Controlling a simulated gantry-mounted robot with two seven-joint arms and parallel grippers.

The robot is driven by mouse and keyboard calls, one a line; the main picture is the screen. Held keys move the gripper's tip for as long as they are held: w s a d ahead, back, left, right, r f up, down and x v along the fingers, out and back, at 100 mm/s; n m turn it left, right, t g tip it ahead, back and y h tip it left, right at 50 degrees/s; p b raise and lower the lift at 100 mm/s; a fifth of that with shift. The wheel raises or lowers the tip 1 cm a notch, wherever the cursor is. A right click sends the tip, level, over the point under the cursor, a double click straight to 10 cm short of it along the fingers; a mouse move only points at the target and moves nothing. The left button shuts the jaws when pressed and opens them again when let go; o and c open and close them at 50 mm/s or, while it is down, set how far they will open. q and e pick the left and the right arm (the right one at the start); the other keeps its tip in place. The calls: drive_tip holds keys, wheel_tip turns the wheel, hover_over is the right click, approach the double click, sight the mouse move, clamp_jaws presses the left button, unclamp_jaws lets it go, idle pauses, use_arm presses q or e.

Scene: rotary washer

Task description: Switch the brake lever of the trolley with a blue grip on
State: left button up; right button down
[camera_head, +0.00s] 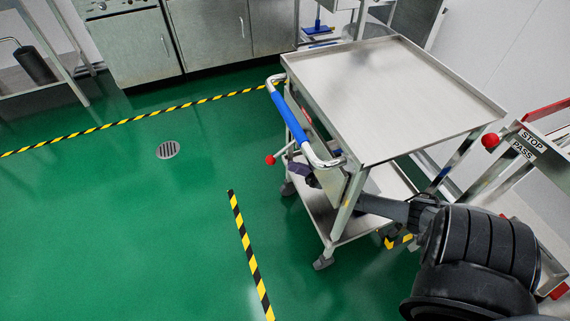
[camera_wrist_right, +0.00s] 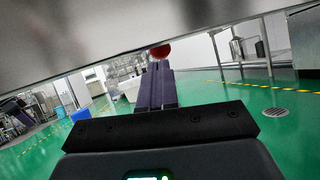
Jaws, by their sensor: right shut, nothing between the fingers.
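The trolley (camera_head: 395,85) is a steel cart with a flat top and a lower shelf. Its blue grip (camera_head: 289,116) is on a metal handle at its left end. The brake lever's red ball (camera_head: 270,160) sticks out on a thin rod below the grip; in the right wrist view the red ball (camera_wrist_right: 160,51) shows just beyond the fingertips. My right gripper (camera_head: 300,170) is shut and empty, reaching beneath the trolley top, partly hidden by its frame. Its dark purple fingers (camera_wrist_right: 156,85) point towards the ball. I cannot tell whether they touch. My left gripper is not in view.
A stand with another red ball (camera_head: 490,141) and a STOP/PASS sign (camera_head: 531,142) is at the right. Steel cabinets (camera_head: 135,48) line the back. A drain (camera_head: 168,150) and striped tape (camera_head: 250,255) mark the open green floor at left.

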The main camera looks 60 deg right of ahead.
sight(279, 154)
drive_tip(key=x, duration=0.4)
drive_tip(key=shift+w+a+b, duration=0.1)
drive_tip(key=shift+b, duration=0.2)
drive_tip(key=shift+r, duration=0.1)
